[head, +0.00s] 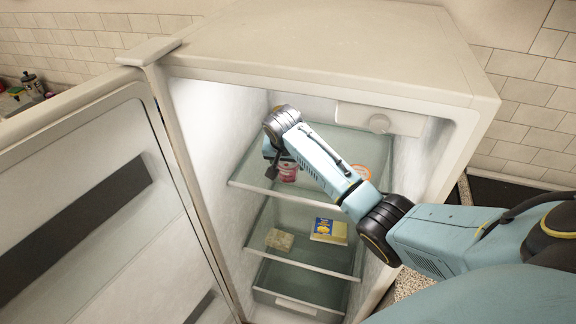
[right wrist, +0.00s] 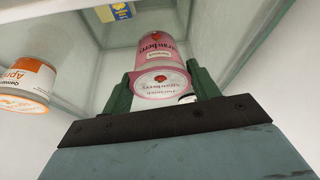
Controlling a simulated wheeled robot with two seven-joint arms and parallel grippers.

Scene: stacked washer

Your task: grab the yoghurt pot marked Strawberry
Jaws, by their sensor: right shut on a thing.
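The pink yoghurt pot marked Strawberry (right wrist: 157,48) is between the fingers of my right gripper (right wrist: 162,88), which is shut on it. Its pink lid faces the wrist camera. In the head view the pot (head: 288,172) shows at the fridge's upper glass shelf, partly hidden by my right gripper (head: 273,165). I cannot tell whether it touches the shelf. A white pot with an orange label (right wrist: 26,78), with letters beginning "Apr", is to the left in the wrist view. My left gripper is not in view.
The fridge door (head: 70,190) stands open at the left. The upper glass shelf (head: 250,182) has an orange-rimmed pot (head: 362,172) behind my arm. A lower shelf holds a yellow-and-blue pack (head: 329,231) and a beige block (head: 279,240). The fridge's side walls are close by.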

